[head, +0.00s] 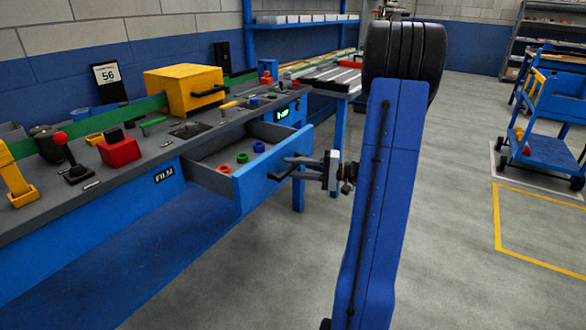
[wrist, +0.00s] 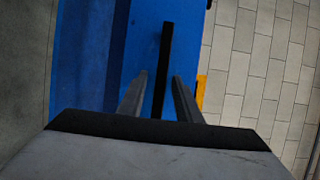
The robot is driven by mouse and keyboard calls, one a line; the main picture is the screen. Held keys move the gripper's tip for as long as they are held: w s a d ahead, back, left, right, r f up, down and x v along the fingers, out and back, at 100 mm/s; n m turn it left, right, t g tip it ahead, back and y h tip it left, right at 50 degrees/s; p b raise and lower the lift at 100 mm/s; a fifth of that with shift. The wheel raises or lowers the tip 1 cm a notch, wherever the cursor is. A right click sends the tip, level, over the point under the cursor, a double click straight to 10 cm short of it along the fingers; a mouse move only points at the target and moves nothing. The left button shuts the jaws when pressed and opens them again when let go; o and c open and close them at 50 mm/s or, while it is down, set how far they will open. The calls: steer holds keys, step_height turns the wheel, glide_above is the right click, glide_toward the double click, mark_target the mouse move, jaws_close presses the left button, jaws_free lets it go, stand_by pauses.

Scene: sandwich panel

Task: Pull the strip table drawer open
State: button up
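The drawer (head: 258,171) stands pulled out of the blue and grey table, its blue front facing my arm. Inside it lie small red, green and blue rings. Its dark bar handle (head: 283,174) is on the front. My gripper (head: 289,163) is at the handle. In the wrist view the black handle bar (wrist: 166,50) runs between the two fingers of my gripper (wrist: 159,76), with blue gaps showing on both sides. The fingers are open around or just before the bar; the exact depth is hard to tell.
The table top (head: 140,165) carries a yellow box (head: 184,90), a red box (head: 119,150) and a joystick (head: 72,165). A blue cart (head: 548,150) stands at the right. The grey floor between is clear.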

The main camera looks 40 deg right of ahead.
steer(key=v, duration=1.7)
steer(key=shift+w+d, duration=0.1)
steer(key=a+n+g, duration=0.4)
steer(key=a+g, duration=0.5)
steer(key=a, duration=1.3)
steer(key=s+a+r+n+h, duration=0.2)
steer(key=s+a+n+h, duration=0.3)
steer(key=s+a+h, duration=0.7)
steer(key=shift+s+a+n, duration=0.3)
steer(key=shift+s+a, duration=0.25)
steer(key=shift+s, duration=0.35)
